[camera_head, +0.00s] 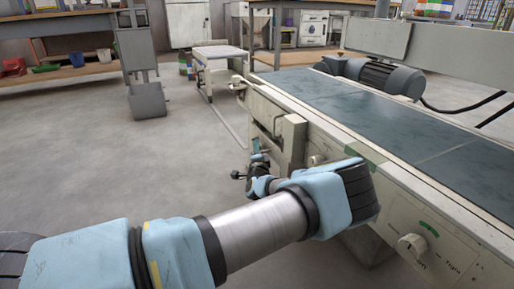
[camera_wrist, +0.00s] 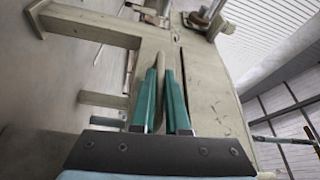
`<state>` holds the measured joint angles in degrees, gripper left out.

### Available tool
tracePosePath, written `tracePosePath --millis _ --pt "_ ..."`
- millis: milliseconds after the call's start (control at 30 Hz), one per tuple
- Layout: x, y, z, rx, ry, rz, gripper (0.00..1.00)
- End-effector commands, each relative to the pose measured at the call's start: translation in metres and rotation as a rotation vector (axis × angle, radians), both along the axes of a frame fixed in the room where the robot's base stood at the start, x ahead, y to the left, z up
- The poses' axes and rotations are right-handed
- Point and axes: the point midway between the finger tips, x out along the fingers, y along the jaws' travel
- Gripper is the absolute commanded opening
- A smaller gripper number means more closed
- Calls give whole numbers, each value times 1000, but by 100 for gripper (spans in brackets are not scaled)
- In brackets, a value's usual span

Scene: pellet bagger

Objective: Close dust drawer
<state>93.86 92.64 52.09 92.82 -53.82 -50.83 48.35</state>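My gripper (camera_wrist: 160,75) shows in the wrist view as two teal fingers, close together with a narrow gap between them. A pale upright strip shows between and beyond the fingers, in front of a cream panel (camera_wrist: 208,95) of the machine. I cannot tell whether the fingers touch the strip. In the head view my arm reaches to the cream side of the conveyor machine (camera_head: 345,135), and its end is small and partly hidden near a boxy cream part (camera_head: 291,138). I cannot tell for certain which part is the dust drawer, nor how far it stands open.
A dark belt (camera_head: 390,115) runs along the machine top, with a grey motor (camera_head: 378,77) behind. A white knob (camera_head: 411,246) sticks out of the near side. A grey stand (camera_head: 147,99) and a workbench (camera_head: 75,72) are at the back left. The floor at left is clear.

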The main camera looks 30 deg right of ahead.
Motion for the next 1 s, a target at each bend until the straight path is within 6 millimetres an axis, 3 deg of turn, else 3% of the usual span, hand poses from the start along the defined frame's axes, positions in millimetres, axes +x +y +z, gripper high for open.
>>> tracePosePath --millis 100,1000 --pt "0 0 0 0 0 0 0" --pt "0 0 -1 0 1 0 0"
